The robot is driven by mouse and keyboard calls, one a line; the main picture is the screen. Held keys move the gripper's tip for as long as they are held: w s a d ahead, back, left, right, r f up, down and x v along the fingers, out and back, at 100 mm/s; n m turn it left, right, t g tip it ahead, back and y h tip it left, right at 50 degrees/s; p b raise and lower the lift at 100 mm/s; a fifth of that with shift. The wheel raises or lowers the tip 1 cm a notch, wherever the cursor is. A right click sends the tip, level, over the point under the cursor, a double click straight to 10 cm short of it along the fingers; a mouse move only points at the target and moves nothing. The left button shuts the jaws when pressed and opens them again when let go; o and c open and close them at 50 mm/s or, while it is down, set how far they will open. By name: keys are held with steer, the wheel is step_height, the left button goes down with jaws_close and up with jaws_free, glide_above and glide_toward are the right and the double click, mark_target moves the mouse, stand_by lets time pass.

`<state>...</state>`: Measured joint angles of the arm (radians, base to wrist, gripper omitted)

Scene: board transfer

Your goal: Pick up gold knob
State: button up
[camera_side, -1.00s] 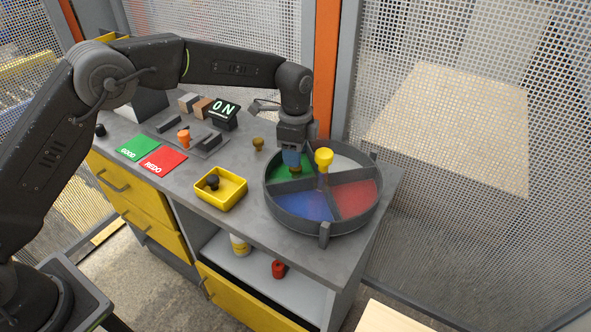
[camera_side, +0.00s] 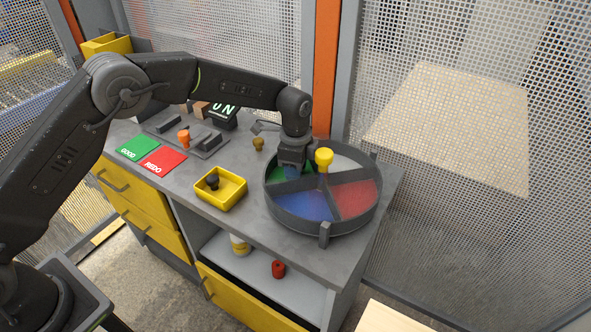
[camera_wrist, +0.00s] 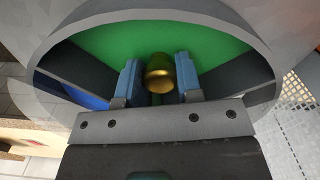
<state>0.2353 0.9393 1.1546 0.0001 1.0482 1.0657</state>
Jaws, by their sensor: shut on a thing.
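The gold knob (camera_wrist: 160,74) sits between my gripper's two blue fingers in the wrist view, over the green compartment of the round divided tray (camera_side: 290,217). My gripper (camera_side: 289,172) is low inside that compartment in the side view and is shut on the gold knob. The fingers and the arm's end hide this knob in the side view. A second brownish-gold knob (camera_side: 258,144) stands on the bench, left of the tray.
A yellow box (camera_side: 221,199) with a dark knob (camera_side: 212,181) stands left of the tray. An orange knob (camera_side: 184,136) stands on a grey fixture near the green and red cards.

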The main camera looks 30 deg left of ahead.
steer(key=shift+c, duration=0.6)
